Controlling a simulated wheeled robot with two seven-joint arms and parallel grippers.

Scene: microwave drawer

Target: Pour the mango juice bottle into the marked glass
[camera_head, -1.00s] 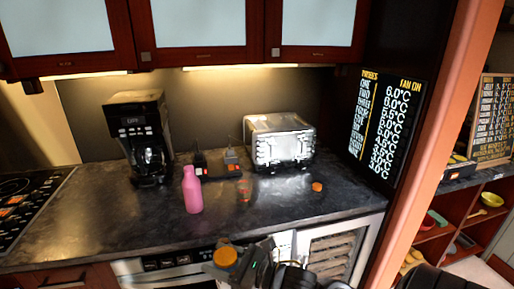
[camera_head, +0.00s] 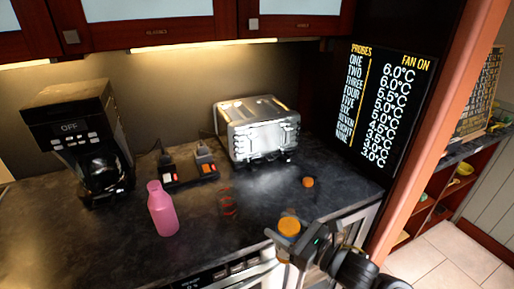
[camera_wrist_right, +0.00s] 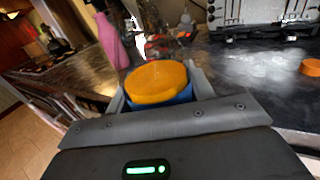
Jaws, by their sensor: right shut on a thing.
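My right gripper (camera_head: 288,240) is shut around an orange-topped container, which I take to be the mango juice bottle (camera_head: 289,226). The gripper holds it roughly upright at the counter's front edge. In the right wrist view the bottle's round orange top (camera_wrist_right: 157,76) shows between the fingers (camera_wrist_right: 158,95), with blue below; its lower part is hidden. A clear glass with red rings (camera_head: 228,202), seemingly the marked glass, stands on the counter, left of and beyond the gripper. It also shows in the right wrist view (camera_wrist_right: 160,46), beyond the bottle. My left gripper is not in view.
A pink bottle (camera_head: 162,210) stands left of the glass. Behind are a coffee maker (camera_head: 82,140), a dark device with red switches (camera_head: 187,170) and a toaster (camera_head: 257,130). A small orange disc (camera_head: 308,182) lies on the dark counter (camera_head: 262,195), which is clear around the glass.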

